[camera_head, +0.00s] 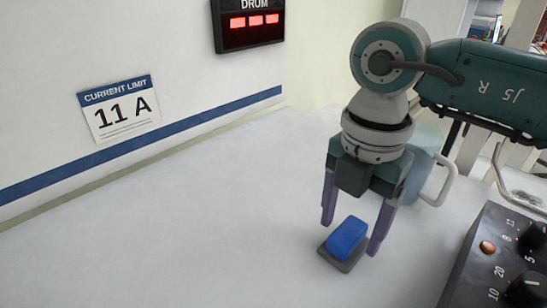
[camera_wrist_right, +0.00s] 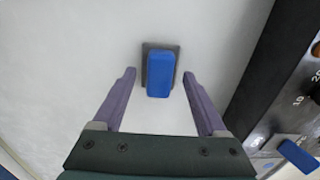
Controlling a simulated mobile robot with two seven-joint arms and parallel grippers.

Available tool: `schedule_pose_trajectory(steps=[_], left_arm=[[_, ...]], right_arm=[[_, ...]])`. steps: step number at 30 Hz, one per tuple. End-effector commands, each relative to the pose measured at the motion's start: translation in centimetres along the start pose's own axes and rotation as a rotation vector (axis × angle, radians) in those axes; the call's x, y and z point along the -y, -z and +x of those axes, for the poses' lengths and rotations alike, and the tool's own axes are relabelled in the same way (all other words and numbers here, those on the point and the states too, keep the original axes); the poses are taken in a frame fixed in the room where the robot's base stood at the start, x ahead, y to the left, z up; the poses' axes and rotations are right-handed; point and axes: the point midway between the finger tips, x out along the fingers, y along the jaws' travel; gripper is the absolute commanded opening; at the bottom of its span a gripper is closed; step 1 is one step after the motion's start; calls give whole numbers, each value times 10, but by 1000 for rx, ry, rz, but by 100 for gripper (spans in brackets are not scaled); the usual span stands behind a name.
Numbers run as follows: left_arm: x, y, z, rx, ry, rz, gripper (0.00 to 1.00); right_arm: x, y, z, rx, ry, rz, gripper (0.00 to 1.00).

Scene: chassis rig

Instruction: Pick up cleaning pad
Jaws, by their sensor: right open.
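The cleaning pad is a small blue block (camera_head: 347,238) on a dark grey square base (camera_head: 341,260) on the white surface. It also shows in the right wrist view, where the blue pad (camera_wrist_right: 160,75) lies just beyond the fingertips, roughly centred between them. My right gripper (camera_head: 350,236) is open and empty, pointing down, with its two purple fingers on either side of the pad and apart from it. In the right wrist view the open fingers (camera_wrist_right: 158,76) stand wide. My left gripper is not in view.
A dark control box with knobs (camera_head: 478,262) stands at the right, close to the pad. A light blue mug-like object with a handle (camera_head: 425,175) is behind my right gripper. A "CURRENT LIMIT 11 A" sign (camera_head: 119,107) is on the wall. The surface left of the pad is clear.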

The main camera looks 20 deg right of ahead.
Motion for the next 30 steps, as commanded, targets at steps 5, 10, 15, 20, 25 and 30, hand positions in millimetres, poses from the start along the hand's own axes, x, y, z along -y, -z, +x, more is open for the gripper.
schedule_pose_trajectory(steps=[5, 10, 15, 20, 25, 30], left_arm=[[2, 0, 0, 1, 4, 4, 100], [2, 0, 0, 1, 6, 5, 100], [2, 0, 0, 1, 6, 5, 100], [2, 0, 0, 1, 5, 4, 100], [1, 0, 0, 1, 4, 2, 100], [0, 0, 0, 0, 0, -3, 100]], right_arm=[[0, 0, -1, 0, 0, 0, 68], [0, 0, -1, 0, -1, 0, 49], [0, 0, -1, 0, -1, 0, 30], [0, 0, -1, 0, -1, 0, 12], [0, 0, -1, 0, -1, 0, 0], [0, 0, -1, 0, -1, 0, 0]])
